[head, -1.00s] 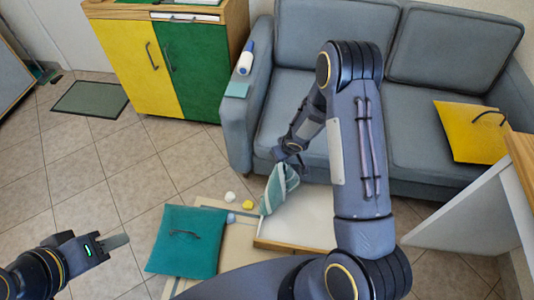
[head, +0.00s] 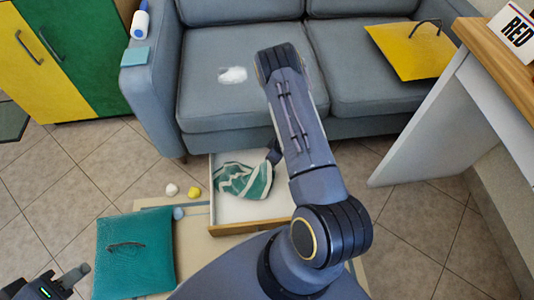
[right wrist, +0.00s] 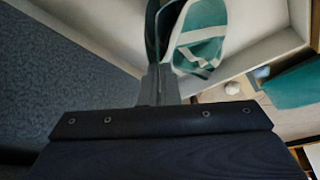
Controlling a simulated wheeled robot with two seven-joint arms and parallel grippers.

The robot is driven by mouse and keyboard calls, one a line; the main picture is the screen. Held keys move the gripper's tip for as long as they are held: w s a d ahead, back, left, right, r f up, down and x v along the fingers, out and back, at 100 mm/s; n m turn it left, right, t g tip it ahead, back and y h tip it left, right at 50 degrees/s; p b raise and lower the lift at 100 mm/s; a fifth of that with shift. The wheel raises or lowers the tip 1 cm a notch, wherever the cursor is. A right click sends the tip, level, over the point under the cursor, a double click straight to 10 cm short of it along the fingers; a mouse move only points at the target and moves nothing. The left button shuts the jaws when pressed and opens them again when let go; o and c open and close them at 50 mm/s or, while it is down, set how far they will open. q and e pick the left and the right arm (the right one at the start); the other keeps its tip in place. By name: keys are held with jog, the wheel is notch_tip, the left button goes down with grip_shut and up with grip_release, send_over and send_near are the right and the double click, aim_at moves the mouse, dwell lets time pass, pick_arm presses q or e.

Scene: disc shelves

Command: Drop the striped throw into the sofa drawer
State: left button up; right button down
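The striped throw (head: 245,181), green and white, lies bunched inside the open sofa drawer. It also shows in the right wrist view (right wrist: 197,42). The sofa drawer (head: 252,228) has a white inside and a wooden front edge and is pulled out below the sofa. My right gripper (head: 275,153) reaches down over the drawer, mostly hidden by my arm. In the right wrist view its fingers (right wrist: 160,84) are together, with the throw at their tips. My left gripper (head: 78,274) is at the lower left, away from the drawer; its finger gap cannot be made out.
Small white (head: 171,189) and yellow (head: 194,192) items lie near the drawer. The grey sofa (head: 225,100) holds a yellow cushion (head: 405,62) and a white patch (head: 233,74). A white-sided counter (head: 425,115) stands right.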

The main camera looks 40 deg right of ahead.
notch_tip(320, 180, down, 6)
jog(key=b, duration=0.5)
jog(key=shift+r, duration=0.1)
jog(key=c, duration=2.1)
grip_release()
jog(key=shift+c, duration=0.2)
jog(key=o, duration=1.9)
jog(key=shift+c, duration=0.2)
notch_tip(320, 180, up, 6)
jog(key=s+g+p, duration=0.1)
jog(key=g+p, duration=0.1)
jog(key=p, duration=0.9)
jog(key=shift+d+h, duration=0.25)
jog(key=shift+h, duration=0.15)
